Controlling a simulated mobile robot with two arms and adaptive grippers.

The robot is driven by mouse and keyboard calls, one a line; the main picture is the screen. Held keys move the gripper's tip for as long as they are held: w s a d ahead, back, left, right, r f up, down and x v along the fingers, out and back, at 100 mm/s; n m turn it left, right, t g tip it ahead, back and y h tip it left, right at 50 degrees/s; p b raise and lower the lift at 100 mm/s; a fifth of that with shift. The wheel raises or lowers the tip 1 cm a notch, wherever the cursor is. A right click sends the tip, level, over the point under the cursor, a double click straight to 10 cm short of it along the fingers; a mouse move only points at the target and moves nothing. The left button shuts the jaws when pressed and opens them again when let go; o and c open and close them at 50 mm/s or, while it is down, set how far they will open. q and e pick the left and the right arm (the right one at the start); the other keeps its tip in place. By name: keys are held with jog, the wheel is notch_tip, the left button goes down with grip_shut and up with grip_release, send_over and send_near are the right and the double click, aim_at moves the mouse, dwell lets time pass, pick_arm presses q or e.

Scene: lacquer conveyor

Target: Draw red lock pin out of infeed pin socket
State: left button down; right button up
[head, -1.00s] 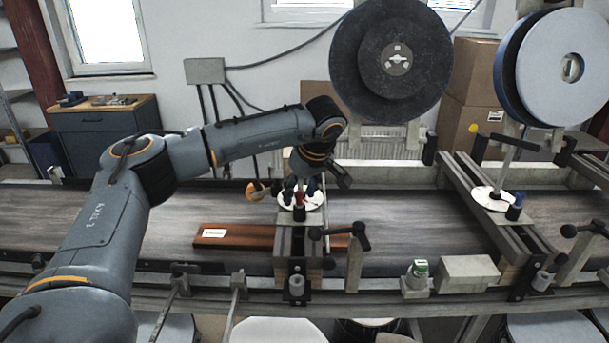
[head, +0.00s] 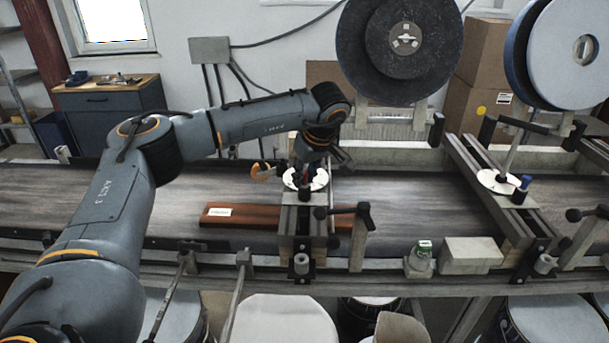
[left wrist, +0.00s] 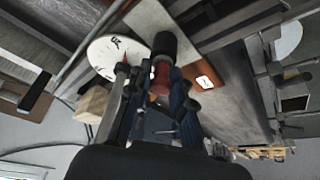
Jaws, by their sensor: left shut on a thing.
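The red lock pin (left wrist: 161,76) shows in the left wrist view between the fingers of my left gripper (left wrist: 157,108), which is shut on it. A black cylindrical pin socket (left wrist: 163,46) sits right at the pin's far end. I cannot tell how deep the pin sits in it. In the head view my left gripper (head: 305,182) points down at the infeed crossbar (head: 296,215), beside a white round dial (head: 291,179). There it hides most of the pin and socket. My right gripper is not in view.
A red-brown board (head: 238,215) lies on the conveyor belt (head: 420,205) under the crossbar. A second crossbar (head: 490,180) with a blue pin (head: 525,181) stands to the right. Black clamp handles (head: 363,214) rise near the front rail. Large reels (head: 404,40) hang behind.

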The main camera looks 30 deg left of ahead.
pick_arm(q)
jog(key=shift+r, duration=0.1)
jog(key=shift+r+p, duration=0.9)
jog(key=shift+r, duration=0.1)
jog(key=shift+r+p, duration=1.45)
jog(key=shift+r, duration=0.5)
jog(key=shift+r+p, duration=1.45)
jog(key=shift+r, duration=0.05)
jog(key=shift+f, duration=0.1)
